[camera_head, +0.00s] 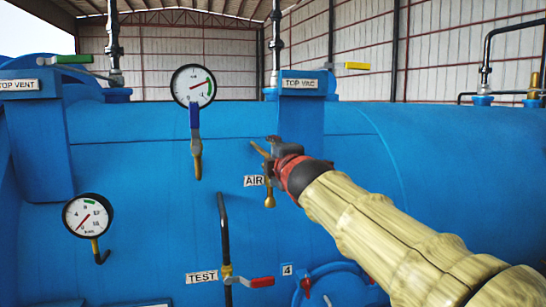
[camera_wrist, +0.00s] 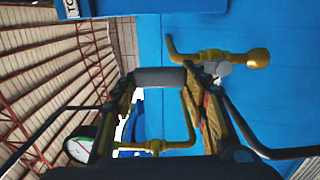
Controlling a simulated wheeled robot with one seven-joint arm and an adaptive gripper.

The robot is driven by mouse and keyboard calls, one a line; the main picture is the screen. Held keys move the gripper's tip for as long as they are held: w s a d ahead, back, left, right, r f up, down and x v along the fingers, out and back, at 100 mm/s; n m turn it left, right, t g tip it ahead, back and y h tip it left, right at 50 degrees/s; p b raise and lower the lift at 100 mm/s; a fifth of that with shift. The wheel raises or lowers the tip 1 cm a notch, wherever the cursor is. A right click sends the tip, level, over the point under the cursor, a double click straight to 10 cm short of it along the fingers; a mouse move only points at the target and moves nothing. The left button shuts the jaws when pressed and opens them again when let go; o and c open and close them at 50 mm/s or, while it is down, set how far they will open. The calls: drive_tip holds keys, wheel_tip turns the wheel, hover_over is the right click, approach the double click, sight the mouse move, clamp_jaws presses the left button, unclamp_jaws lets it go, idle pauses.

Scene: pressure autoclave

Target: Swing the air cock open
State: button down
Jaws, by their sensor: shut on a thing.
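The air cock (camera_head: 269,197) is a brass fitting on the blue vessel wall, beside the AIR label (camera_head: 254,181). Its curved upper end shows just left of my gripper (camera_head: 275,152), which covers part of it. In the wrist view the cock (camera_wrist: 215,57) lies sideways, its rounded end to the right. A dark grey bar (camera_wrist: 160,77) spans the gap between my fingertips, close to the brass body; it appears to be the cock's handle. My gripper is shut on it. The cock's exact angle is hard to tell.
A gauge (camera_head: 193,86) with a blue-handled valve (camera_head: 195,118) hangs to the left. The TEST pipe (camera_head: 224,235) with a red-handled valve (camera_head: 262,282) stands below left. Another gauge (camera_head: 87,216) is at lower left. The wall right of the arm is clear.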

drive_tip(key=c, duration=1.2)
unclamp_jaws()
drive_tip(key=shift+a, duration=0.15)
drive_tip(key=shift+c, duration=0.2)
drive_tip(key=v, duration=1.2)
